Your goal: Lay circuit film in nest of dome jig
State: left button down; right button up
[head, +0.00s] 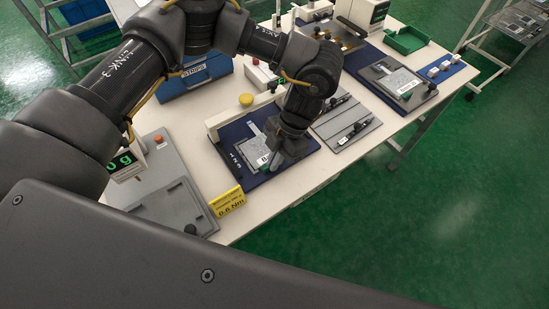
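My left gripper (273,163) is low over a jig on a dark blue mat (233,132), its fingers pointing down at the jig's right part. A pale grey sheet with a white label (250,147), seemingly a circuit film, lies in this jig, partly hidden by the gripper. A green patch shows beside the fingertips. The fingers are too small and dark to tell whether they are open or shut on the sheet. A similar labelled grey sheet (398,80) lies on a second blue mat (368,72) at the right. I cannot tell which is the dome jig. My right gripper is out of view.
A grey plate with dark clamps (346,123) lies between the mats. A yellow torque sign (228,201) stands at the front edge. A blue strips box (195,80), a yellow button (246,100) and a green tray (406,40) are farther back. A grey fixture (165,180) sits left.

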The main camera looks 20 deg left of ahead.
pick_arm(q)
jog(key=c, duration=1.6)
grip_release()
jog(key=shift+o, duration=0.2)
